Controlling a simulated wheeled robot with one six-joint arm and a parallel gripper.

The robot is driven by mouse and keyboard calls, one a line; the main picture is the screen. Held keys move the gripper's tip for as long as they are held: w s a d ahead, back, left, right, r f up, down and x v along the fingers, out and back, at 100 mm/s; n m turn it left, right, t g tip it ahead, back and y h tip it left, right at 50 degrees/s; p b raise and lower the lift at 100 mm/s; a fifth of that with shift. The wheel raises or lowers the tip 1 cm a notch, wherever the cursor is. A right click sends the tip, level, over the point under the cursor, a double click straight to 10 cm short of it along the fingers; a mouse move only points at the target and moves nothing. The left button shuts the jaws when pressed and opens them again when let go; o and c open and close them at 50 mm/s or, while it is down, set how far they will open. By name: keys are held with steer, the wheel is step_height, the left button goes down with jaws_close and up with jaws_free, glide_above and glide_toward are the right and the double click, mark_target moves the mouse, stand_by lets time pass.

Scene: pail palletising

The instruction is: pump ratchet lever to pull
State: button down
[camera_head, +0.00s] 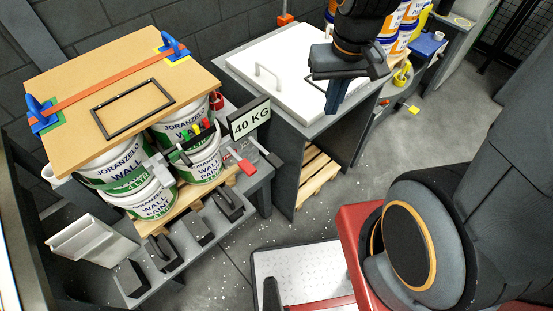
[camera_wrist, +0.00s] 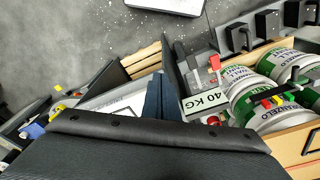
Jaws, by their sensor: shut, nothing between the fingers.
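An orange strap (camera_head: 105,82) runs across a tan board (camera_head: 70,75) on top of several white and green pails (camera_head: 183,128). Blue fittings sit at its left end (camera_head: 42,112) and right end (camera_head: 172,45); I cannot tell which part is the ratchet lever. A small red part (camera_head: 216,101) shows below the board's right edge, and also in the wrist view (camera_wrist: 213,120). My gripper (camera_head: 335,98) is shut and empty, to the right of the board, over the white-lidded cabinet. Its blue fingers (camera_wrist: 160,97) show in the wrist view, apart from the strap.
A "40 KG" sign (camera_head: 249,119) and a red-handled lever (camera_head: 240,160) stand between the pails and the cabinet with a white lid (camera_head: 285,70). Several dark grey blocks (camera_head: 192,226) line the bench front. More pails stand behind my arm. Floor is clear at right.

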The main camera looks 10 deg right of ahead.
steer(key=w+a+f+g, duration=0.1)
steer(key=w+a+f, duration=0.45)
steer(key=f, duration=0.25)
steer(key=n+g, duration=0.1)
steer(key=g, duration=0.1)
glide_toward(275, 159)
steer(key=shift+s+a+r+b, duration=0.1)
steer(key=shift+a+r+b, duration=0.05)
steer(key=shift+r+b, duration=0.35)
steer(key=shift+f, duration=0.1)
steer(key=f+b, duration=0.3)
steer(key=f, duration=0.1)
steer(key=f+b, duration=0.2)
steer(key=shift+s+f+b, duration=0.35)
steer(key=shift+f, duration=0.05)
